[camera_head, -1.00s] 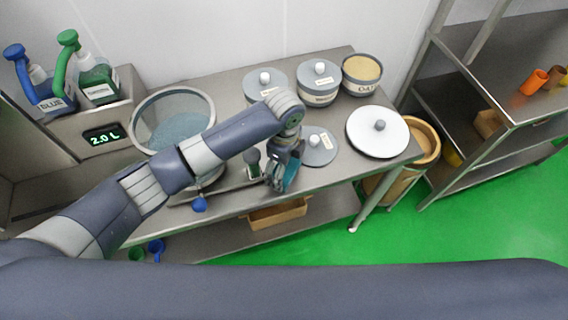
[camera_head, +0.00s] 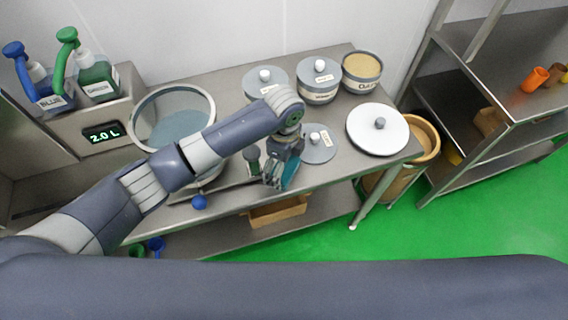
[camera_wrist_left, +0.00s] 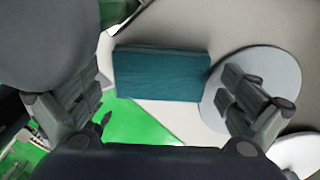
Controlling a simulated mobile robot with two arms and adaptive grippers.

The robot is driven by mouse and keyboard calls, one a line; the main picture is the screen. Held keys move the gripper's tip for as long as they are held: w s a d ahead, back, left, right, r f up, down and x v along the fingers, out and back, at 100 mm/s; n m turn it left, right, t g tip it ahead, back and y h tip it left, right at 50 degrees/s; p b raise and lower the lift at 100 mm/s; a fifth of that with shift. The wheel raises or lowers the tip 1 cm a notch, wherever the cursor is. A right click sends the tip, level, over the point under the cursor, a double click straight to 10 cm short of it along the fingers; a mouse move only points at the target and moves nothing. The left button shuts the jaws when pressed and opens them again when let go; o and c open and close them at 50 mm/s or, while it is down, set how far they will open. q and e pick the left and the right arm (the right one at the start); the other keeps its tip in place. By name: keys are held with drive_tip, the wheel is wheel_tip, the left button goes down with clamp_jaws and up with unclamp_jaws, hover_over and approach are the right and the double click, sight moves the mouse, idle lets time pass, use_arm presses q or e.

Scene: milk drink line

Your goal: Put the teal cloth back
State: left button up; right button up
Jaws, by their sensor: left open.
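The teal cloth (camera_wrist_left: 162,74) shows in the left wrist view as a folded block between the fingers of my left gripper (camera_wrist_left: 168,98). Its left end is close to the left finger; its right end is close to the right finger and a grey lid. In the head view the cloth (camera_head: 291,170) is a teal strip at the table's front edge, partly hidden by my left gripper (camera_head: 279,168). My left gripper points down there and is open. I cannot tell whether a finger touches the cloth. My right gripper is not in view.
The grey lid (camera_head: 318,150) lies right of the gripper, and a large white lid (camera_head: 377,131) is farther right. A glass-walled bowl (camera_head: 150,110) stands left behind my arm. Lidded pots (camera_head: 318,88) line the back. A wooden box (camera_head: 277,213) sits on the lower shelf.

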use_arm(q)
wheel_tip(320, 180, up, 12)
drive_tip(key=b, duration=0.2)
drive_tip(key=shift+f, duration=0.1)
idle(1.3)
